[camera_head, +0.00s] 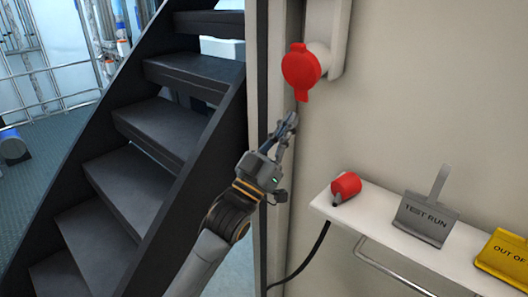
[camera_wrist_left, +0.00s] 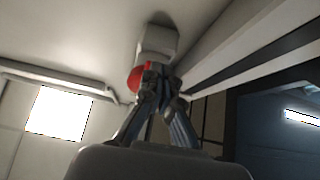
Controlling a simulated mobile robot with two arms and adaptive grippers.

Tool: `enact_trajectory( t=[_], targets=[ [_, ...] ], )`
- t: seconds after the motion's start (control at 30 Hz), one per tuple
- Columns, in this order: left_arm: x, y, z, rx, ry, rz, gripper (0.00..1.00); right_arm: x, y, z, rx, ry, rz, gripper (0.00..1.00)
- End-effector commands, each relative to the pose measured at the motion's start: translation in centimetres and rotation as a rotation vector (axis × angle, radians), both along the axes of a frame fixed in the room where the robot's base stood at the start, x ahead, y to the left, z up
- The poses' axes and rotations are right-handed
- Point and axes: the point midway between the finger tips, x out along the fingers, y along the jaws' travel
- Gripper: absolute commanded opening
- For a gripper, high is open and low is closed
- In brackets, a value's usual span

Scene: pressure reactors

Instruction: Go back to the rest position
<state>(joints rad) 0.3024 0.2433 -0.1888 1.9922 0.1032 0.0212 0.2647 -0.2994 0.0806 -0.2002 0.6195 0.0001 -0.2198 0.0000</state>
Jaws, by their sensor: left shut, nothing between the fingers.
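My left gripper (camera_head: 290,121) is shut and empty in the head view, with its fingertips just below a red rotary handle (camera_head: 300,68) on the wall. The handle's narrow end points down towards the fingertips; I cannot tell whether they touch. In the left wrist view the shut fingers (camera_wrist_left: 160,80) overlap part of the red handle (camera_wrist_left: 134,78), which sits below a pale housing (camera_wrist_left: 157,42). My right gripper is in neither view.
A white shelf (camera_head: 375,232) at the right holds a red cylindrical piece (camera_head: 346,186), a grey "TEST RUN" sign (camera_head: 426,219) and a yellow sign (camera_head: 505,256). A dark staircase (camera_head: 150,130) stands at the left. A black cable (camera_head: 305,262) hangs under the shelf.

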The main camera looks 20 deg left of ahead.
Motion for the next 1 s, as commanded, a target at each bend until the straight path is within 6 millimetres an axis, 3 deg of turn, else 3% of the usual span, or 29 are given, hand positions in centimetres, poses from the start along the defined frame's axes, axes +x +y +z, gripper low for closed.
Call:
enact_trajectory(
  t=[0.2, 0.4, 0.6, 0.77, 0.87, 0.97, 1.0],
  targets=[
    [-3.5, 1.3, -3.0, 0.001, 0.004, 0.000, 0.00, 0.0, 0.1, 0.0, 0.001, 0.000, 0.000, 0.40],
    [-5.6, 2.0, -4.7, 0.002, 0.003, -0.001, 0.00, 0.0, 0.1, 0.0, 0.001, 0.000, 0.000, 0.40],
    [-6.5, 2.3, -5.3, 0.001, 0.000, -0.001, 0.00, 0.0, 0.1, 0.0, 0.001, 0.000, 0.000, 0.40],
    [-6.1, 2.4, -6.2, 0.004, 0.022, 0.006, 0.00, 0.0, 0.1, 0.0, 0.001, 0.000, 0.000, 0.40],
    [-4.4, 2.8, -9.4, 0.016, 0.101, 0.031, 0.00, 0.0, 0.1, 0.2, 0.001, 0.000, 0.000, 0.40],
    [-2.2, 3.5, -15.4, 0.039, 0.238, 0.068, 0.00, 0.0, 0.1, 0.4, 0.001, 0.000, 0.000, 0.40],
    [-1.5, 3.7, -18.3, 0.052, 0.302, 0.084, 0.00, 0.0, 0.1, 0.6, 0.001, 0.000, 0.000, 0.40]
  ],
)
